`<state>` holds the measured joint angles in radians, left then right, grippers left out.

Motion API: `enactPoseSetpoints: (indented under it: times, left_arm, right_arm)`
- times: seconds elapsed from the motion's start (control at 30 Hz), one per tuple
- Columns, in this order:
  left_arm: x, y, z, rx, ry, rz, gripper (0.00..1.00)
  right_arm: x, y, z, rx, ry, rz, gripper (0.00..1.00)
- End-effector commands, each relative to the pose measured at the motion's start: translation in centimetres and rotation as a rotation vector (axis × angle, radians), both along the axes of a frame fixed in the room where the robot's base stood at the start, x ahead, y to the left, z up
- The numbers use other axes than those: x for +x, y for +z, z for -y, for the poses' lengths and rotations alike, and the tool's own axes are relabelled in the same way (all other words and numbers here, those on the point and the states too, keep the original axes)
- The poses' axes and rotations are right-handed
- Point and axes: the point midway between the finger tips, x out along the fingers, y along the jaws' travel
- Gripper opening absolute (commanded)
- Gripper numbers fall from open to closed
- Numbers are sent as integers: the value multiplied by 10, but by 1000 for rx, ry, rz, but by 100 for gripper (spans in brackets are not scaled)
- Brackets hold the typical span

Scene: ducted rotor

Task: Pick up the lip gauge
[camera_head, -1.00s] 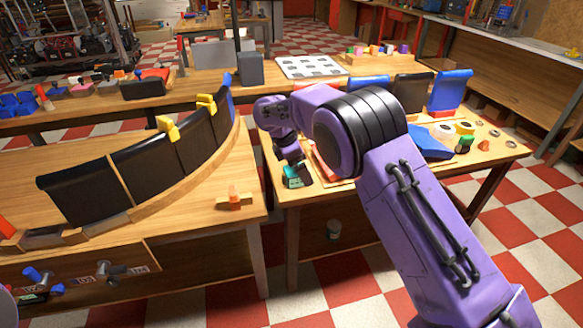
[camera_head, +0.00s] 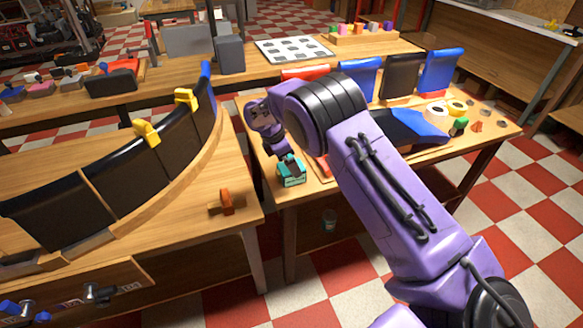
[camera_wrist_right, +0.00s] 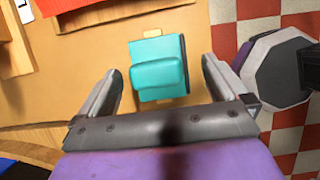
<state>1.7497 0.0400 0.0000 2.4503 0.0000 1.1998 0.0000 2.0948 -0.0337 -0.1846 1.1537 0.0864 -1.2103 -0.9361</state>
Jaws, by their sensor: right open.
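A teal block with a raised teal top (camera_head: 292,179), which I take to be the lip gauge, sits near the front left corner of the right-hand table. It also shows in the right wrist view (camera_wrist_right: 159,68), lying on the wooden tabletop. My right gripper (camera_head: 290,160) points down at it. In the wrist view the open fingers (camera_wrist_right: 160,75) stand on either side of the block with gaps on both sides. I cannot tell how high the fingertips are above the tabletop. My left gripper is not in view.
A curved row of black panels with yellow clamps (camera_head: 146,132) stands on the left table. An orange piece on a wooden base (camera_head: 226,202) lies near that table's edge. Blue and black panels (camera_head: 403,78) stand behind my right arm. A gap separates the two tables.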

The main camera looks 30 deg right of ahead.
Motion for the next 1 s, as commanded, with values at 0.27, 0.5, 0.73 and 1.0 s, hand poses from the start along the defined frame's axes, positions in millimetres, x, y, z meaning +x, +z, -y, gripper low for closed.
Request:
enactPoseSetpoints:
  times: [0.27, 0.5, 0.73, 1.0]
  left_arm:
    - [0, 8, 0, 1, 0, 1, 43]
    - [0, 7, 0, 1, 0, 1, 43]
    - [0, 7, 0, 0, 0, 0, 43]
    - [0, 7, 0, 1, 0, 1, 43]
  right_arm:
    - [-3, -28, 15, -1, -1, 0, 100]
    - [-4, -28, 15, 0, -1, 0, 74]
    - [-4, -28, 15, 0, -1, 0, 39]
    - [-4, -25, 15, 0, -1, 0, 39]
